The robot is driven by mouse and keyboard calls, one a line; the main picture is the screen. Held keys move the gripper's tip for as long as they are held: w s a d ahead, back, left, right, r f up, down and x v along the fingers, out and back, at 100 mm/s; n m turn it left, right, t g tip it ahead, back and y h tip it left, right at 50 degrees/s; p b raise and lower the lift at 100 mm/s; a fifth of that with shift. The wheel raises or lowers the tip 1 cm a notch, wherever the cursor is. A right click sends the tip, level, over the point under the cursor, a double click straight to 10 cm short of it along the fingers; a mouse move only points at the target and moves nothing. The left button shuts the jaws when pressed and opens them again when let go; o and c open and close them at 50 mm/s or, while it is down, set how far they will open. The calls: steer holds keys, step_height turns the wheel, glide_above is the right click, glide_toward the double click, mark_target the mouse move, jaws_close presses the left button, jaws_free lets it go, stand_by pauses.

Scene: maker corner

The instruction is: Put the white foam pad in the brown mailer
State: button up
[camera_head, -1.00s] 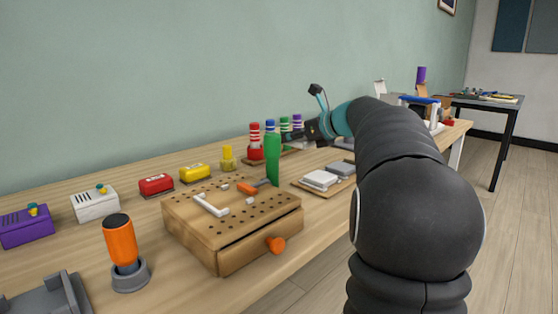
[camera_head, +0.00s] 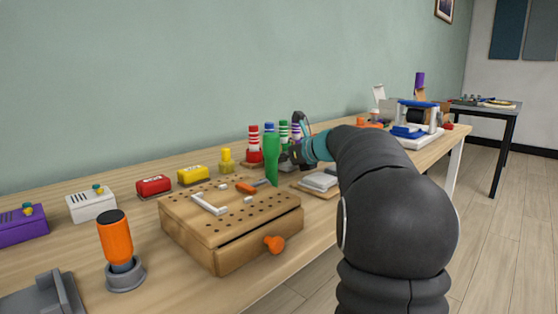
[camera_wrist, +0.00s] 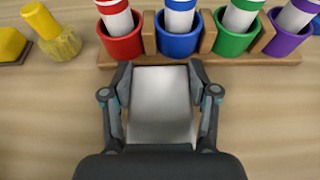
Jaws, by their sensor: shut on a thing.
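In the wrist view a pale white-grey pad (camera_wrist: 160,102), which looks like the white foam pad, sits between the fingers of my gripper (camera_wrist: 160,90). The fingers press on its left and right edges. I cannot surely pick out the brown mailer. A flat brown piece (camera_head: 309,190) under pale pads lies on the table, partly behind my arm, and I cannot tell if it is the mailer.
A wooden rack (camera_wrist: 205,36) with red, blue, green and purple cups stands just beyond the pad. A yellow brush-like thing (camera_wrist: 58,38) is at its left. A blue-and-white machine (camera_head: 415,118) is farther right.

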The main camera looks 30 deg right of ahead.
steer(key=shift+f, duration=0.15)
steer(key=o, duration=0.7)
steer(key=shift+o, duration=0.2)
